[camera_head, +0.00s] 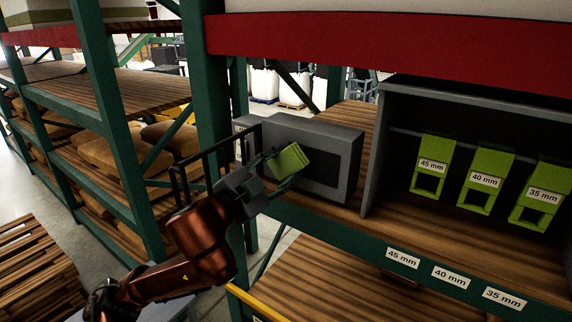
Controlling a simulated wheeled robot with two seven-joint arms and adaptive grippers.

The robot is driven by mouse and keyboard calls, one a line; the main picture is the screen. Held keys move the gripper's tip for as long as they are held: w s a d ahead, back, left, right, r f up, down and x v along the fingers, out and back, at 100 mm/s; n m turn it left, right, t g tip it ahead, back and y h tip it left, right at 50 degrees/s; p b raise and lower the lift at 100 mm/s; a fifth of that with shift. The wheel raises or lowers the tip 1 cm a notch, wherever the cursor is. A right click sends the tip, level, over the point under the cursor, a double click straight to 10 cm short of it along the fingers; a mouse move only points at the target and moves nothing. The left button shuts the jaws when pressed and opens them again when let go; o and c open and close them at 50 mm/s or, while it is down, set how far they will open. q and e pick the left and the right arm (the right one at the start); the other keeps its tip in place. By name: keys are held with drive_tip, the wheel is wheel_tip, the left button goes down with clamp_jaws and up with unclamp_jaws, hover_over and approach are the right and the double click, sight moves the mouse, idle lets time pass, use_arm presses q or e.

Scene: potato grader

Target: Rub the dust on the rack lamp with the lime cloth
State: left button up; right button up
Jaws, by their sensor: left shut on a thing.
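My left gripper (277,172) is shut on the lime cloth (290,158), a small folded-looking block of lime green. It holds the cloth in front of a grey box with a dark front panel (343,140), which stands on the wooden rack shelf and appears to be the rack lamp. The cloth overlaps the left part of the box's front in the head view. I cannot tell whether the cloth touches it. No dust can be made out on the dark panel. My right gripper is out of view.
To the right, a grey open cabinet (376,150) holds lime sizing plates marked 45 mm (432,165), 40 mm (486,181) and 35 mm (541,197). A green upright (207,80) stands left of the box. A red beam (390,52) crosses above.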

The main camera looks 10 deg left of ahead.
use_arm(q)
drive_tip(key=shift+v, duration=2.65)
drive_tip(key=b+v, duration=0.2)
drive_tip(key=b, duration=0.1)
drive_tip(key=shift+s+a, duration=0.1)
drive_tip(key=shift+s, duration=0.25)
drive_tip(key=shift+s+r, duration=0.1)
